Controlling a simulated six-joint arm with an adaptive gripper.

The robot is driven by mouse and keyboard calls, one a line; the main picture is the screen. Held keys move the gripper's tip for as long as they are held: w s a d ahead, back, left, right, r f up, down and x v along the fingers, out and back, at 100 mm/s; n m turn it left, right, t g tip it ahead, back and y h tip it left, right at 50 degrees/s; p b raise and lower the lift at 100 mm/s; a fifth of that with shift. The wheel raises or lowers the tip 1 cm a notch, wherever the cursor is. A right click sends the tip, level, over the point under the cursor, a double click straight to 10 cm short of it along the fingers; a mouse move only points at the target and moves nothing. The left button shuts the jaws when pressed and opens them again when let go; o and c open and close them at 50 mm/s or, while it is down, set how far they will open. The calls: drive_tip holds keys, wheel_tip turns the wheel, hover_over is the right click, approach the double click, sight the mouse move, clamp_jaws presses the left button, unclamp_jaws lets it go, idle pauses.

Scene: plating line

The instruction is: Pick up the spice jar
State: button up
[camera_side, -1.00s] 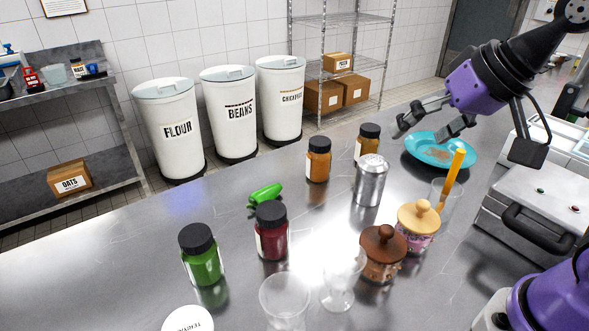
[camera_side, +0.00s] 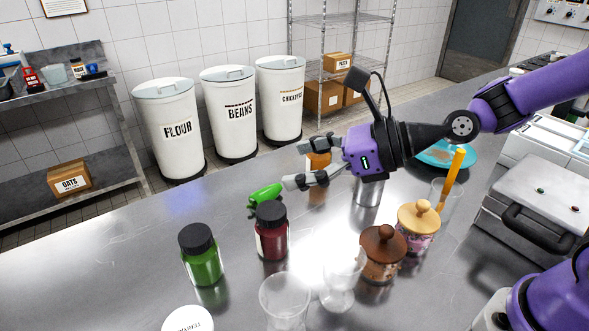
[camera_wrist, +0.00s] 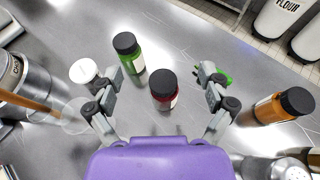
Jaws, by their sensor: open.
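Several spice jars with black lids stand upright on the steel counter. The dark red jar (camera_side: 270,243) is near the middle; in the wrist view it (camera_wrist: 164,101) shows between and below my fingers. The green jar (camera_side: 205,266) is to its left and appears beyond it in the wrist view (camera_wrist: 137,65). An orange jar (camera_side: 318,163) stands farther back, partly covered by a finger in the side view, and sits at the right in the wrist view (camera_wrist: 268,110). My gripper (camera_side: 298,165) is open and empty, above the counter, apart from the red jar.
A green pepper-like item (camera_side: 264,194) lies behind the red jar. A metal shaker (camera_side: 367,194), partly hidden, lidded pots (camera_side: 382,262) and clear glasses (camera_side: 284,303) stand nearby. A teal plate (camera_side: 445,153) is behind my arm. The counter's left part is clear.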

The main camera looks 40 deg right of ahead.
approach(276, 211)
drive_tip(key=x, duration=0.5)
drive_tip(key=shift+w+a, duration=0.1)
drive_tip(key=shift+w, duration=0.1)
drive_tip(key=x, duration=0.7)
drive_tip(key=shift+w+a+f, duration=0.15)
drive_tip(key=shift+a, duration=0.05)
clamp_jaws()
